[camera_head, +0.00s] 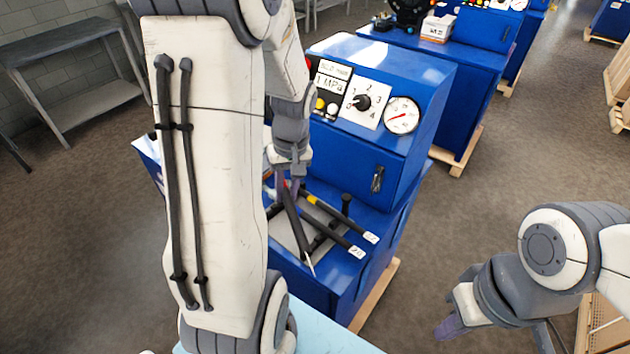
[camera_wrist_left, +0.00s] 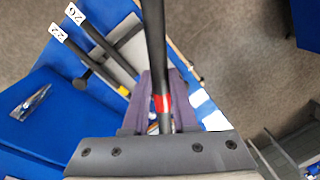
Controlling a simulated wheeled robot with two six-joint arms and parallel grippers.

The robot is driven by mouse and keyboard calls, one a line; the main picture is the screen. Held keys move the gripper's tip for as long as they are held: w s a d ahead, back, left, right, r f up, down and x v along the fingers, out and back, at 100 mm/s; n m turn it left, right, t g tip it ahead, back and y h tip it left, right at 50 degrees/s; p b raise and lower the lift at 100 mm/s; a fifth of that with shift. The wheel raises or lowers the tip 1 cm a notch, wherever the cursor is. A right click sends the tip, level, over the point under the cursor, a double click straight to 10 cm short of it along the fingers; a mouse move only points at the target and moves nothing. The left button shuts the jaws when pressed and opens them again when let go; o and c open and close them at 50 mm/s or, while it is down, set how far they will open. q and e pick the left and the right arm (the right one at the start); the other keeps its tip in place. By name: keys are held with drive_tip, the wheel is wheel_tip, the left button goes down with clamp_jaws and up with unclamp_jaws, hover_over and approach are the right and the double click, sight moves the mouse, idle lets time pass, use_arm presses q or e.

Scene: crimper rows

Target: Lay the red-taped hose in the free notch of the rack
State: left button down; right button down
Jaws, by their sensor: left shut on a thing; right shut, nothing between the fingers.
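My left gripper (camera_head: 293,187) is shut on the black red-taped hose (camera_head: 299,225) above the blue machine's front ledge. In the left wrist view the red tape (camera_wrist_left: 162,103) is between or just beyond the fingers (camera_wrist_left: 160,100), and the hose runs up out of the picture. Two other black hoses lie on the rack (camera_head: 322,241), with tags reading 22 (camera_head: 370,237) and apparently 26 (camera_head: 357,252); one has yellow tape (camera_head: 311,199). The rack's notches are too small or hidden to tell apart. My right gripper (camera_head: 449,327) is shut and empty, over the floor.
The blue machine (camera_head: 340,150) rises behind the ledge with a dial, a gauge (camera_head: 401,115) and a handle (camera_head: 377,179). A black knobbed post (camera_head: 346,203) stands beside the hoses. My left arm hides the ledge's left side. A grey bench (camera_head: 70,60) stands far left.

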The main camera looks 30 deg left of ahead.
use_arm(q)
drive_tip(key=w+a+f+n+b, duration=0.1)
drive_tip(key=f+n+b, duration=0.1)
drive_tip(key=f, duration=0.3)
drive_tip(key=w+f+n+b, duration=0.1)
drive_tip(key=f+n+b, duration=0.1)
drive_tip(key=f, duration=0.4)
drive_tip(key=w+a+f+n+t+b, duration=0.1)
drive_tip(key=f+n+b, duration=0.1)
drive_tip(key=f, duration=0.4)
drive_tip(key=shift+a+h+b, duration=0.3)
drive_tip(key=shift+h+b, duration=0.1)
drive_tip(key=shift+b, duration=0.3)
drive_tip(key=shift+s+f+b, duration=0.1)
drive_tip(key=shift+f+b, duration=0.45)
drive_tip(key=shift+f, duration=0.2)
drive_tip(key=c, duration=0.6)
unclamp_jaws()
wheel_tip(320, 180, up, 6)
drive_tip(key=p, duration=0.5)
